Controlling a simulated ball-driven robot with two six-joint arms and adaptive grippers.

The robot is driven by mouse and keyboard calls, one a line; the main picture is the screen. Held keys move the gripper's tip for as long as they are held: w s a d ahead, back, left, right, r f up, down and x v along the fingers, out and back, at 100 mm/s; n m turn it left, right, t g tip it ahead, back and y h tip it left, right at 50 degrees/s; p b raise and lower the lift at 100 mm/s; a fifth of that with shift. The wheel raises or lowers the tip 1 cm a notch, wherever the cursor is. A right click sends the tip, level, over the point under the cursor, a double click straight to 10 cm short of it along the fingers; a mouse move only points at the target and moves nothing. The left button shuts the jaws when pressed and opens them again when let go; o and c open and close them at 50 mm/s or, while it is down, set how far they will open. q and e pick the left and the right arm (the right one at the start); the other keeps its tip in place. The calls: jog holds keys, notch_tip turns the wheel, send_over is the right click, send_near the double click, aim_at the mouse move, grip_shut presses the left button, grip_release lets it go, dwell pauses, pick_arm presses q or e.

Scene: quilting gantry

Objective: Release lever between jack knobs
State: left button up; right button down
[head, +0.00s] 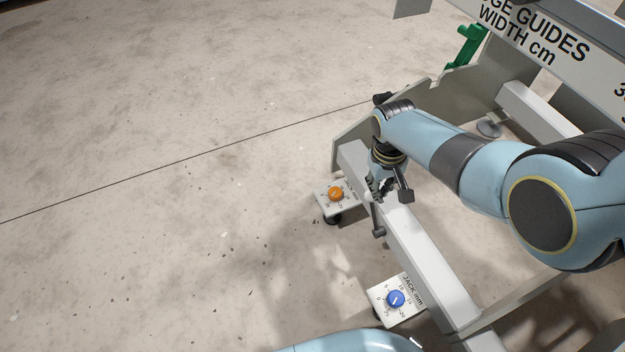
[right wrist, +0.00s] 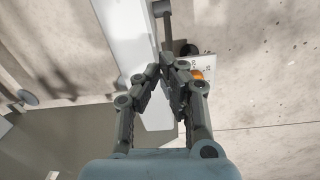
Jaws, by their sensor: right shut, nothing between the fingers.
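The release lever (head: 379,232) is a dark grey bar with a thicker end, at the front of the white beam between the orange jack knob (head: 335,194) and the blue jack knob (head: 396,299). My right gripper (head: 374,194) points down over the beam beside the orange knob, a little behind the lever's end. It is shut and empty. In the right wrist view the fingertips (right wrist: 168,75) are together, with the lever (right wrist: 167,25) ahead of them and the orange knob (right wrist: 197,75) just to their right. I cannot tell whether the fingers touch the lever. My left gripper is out of view.
The white beam (head: 425,262) runs diagonally under my right arm. A green lever (head: 465,46) and a lettered "GUIDES WIDTH cm" panel (head: 535,35) stand at the upper right. The concrete floor at left is clear. The knobs sit on small white scale plates.

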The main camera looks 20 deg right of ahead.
pick_arm(q)
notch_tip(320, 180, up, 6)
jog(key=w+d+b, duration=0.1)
jog(key=b, duration=0.3)
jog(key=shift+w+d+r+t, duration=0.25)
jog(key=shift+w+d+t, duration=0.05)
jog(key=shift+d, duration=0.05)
pick_arm(e)
jog(key=w+a+r, duration=0.1)
jog(key=w+r, duration=0.3)
jog(key=w, duration=0.6)
jog(key=shift+w+r+g, duration=0.15)
jog(key=shift+w+g, duration=0.15)
pick_arm(q)
jog(key=shift+b, duration=0.3)
